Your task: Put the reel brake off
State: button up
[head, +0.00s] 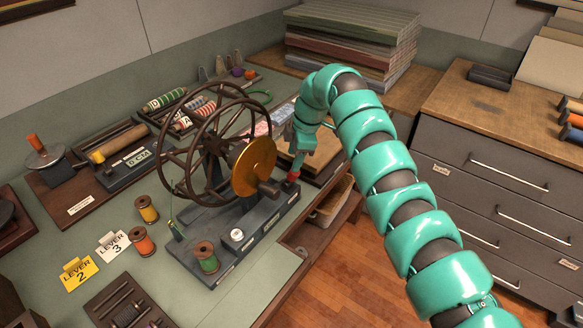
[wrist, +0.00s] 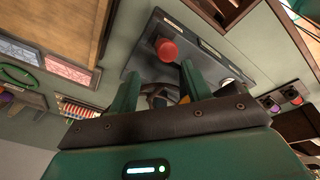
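The reel stand has a large dark spoked wheel (head: 208,145) and a gold disc (head: 254,166) on a dark grey base (head: 225,240). A small red knob (head: 293,176) is at the base's far right end, just below my gripper (head: 298,158). In the wrist view the round red knob (wrist: 167,50) shows just beyond and between the tips of the two green fingers of my gripper (wrist: 160,74). The fingers are apart with no object clearly held. I cannot tell whether they touch the knob. The labels on the base are too small to read.
Thread spools (head: 207,257) stand around the base. A yellow "LEVER 2" card (head: 79,273) and a white "LEVER 3" card (head: 113,244) are at the left. Stacked boards (head: 352,35) lie behind. A drawer cabinet (head: 500,160) stands right, across a floor gap.

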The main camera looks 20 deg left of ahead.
jog(key=b+v, duration=0.1)
jog(key=v, duration=1)
jog(key=shift+r, duration=0.3)
